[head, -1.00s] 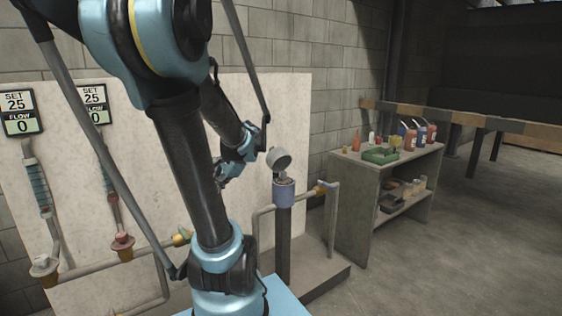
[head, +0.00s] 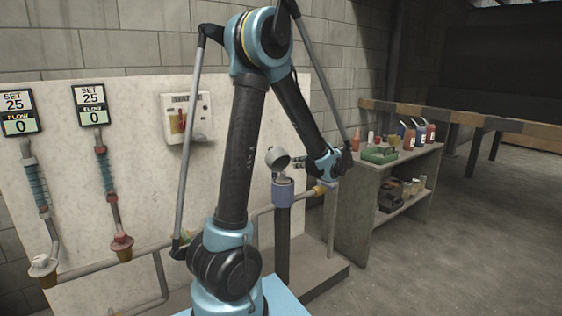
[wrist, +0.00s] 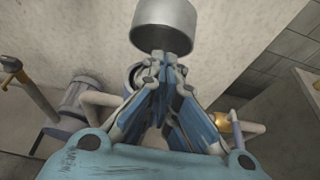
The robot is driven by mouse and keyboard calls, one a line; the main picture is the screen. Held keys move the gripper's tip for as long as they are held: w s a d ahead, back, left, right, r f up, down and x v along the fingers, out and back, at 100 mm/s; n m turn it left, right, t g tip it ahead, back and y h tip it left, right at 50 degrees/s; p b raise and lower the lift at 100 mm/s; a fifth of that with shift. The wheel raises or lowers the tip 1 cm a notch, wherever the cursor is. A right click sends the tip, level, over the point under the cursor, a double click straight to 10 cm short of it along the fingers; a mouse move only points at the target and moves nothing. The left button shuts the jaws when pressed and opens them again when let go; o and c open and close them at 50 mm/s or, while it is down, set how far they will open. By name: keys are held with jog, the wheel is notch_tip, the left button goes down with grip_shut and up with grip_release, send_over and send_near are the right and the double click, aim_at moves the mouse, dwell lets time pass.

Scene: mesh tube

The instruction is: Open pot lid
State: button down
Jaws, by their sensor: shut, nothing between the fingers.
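The pot (head: 283,192) is a blue cylinder on top of a dark upright post. Its grey round lid (head: 277,158) stands tilted up above the pot's top, not flat over it. In the wrist view the lid (wrist: 164,22) is a grey cylinder just beyond my fingertips. My gripper (head: 297,163) is just right of the lid, pointing left at it. In the wrist view my gripper (wrist: 164,60) is shut and empty. The fingers hide most of the pot's mouth; whether they touch the lid I cannot tell.
Pipes with a yellow fitting (head: 319,190) run beside the post. A pale wall panel (head: 140,190) with flow displays stands behind. A shelf unit (head: 347,215) with bottles and a green tray is at the right. The floor on the right is clear.

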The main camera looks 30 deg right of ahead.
send_near(275, 159)
jog(key=f, duration=0.2)
jog(key=w+f, duration=0.1)
jog(key=shift+a, duration=0.3)
jog(key=shift+w+r, duration=0.5)
jog(key=shift+w, duration=0.4)
jog(key=shift+w+r, duration=0.35)
jog(key=shift+w, duration=0.3)
jog(key=shift+r, duration=0.1)
